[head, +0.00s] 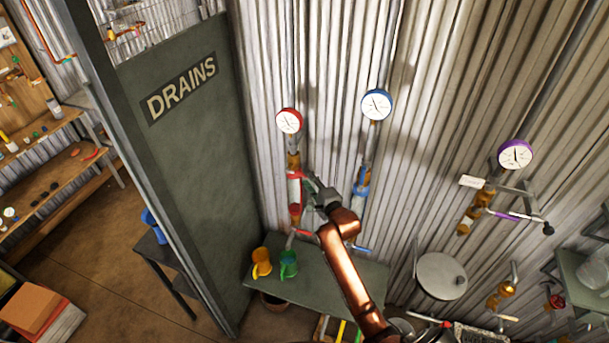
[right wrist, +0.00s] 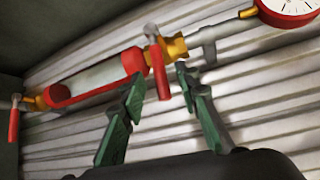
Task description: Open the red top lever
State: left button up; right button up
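The red top lever (right wrist: 158,72) sits on a brass valve at the upper end of a clear tube with red ends (right wrist: 98,78). In the right wrist view its handle points down between my right gripper's two green fingers (right wrist: 160,82). The fingers are spread, with a gap on both sides of the handle. In the head view my right gripper (head: 316,187) is at the red-ended tube (head: 294,188), below the red gauge (head: 289,121), and partly hides the lever there. My left gripper is not in view.
A second red lever (right wrist: 14,122) is at the tube's lower end. A blue tube (head: 361,185) with a blue gauge (head: 377,104) stands to the right. A green DRAINS panel (head: 190,150) is on the left. Below is a table (head: 330,280) with orange (head: 261,262) and green (head: 289,264) mugs.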

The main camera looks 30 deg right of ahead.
jog(key=shift+w+d+f, duration=0.1)
jog(key=shift+w+f, duration=0.05)
jog(key=shift+w, duration=0.7)
jog(key=shift+w+d+f, duration=0.1)
jog(key=shift+w, duration=0.7)
jog(key=shift+c, duration=0.6)
grip_shut()
jog(key=shift+a, duration=0.1)
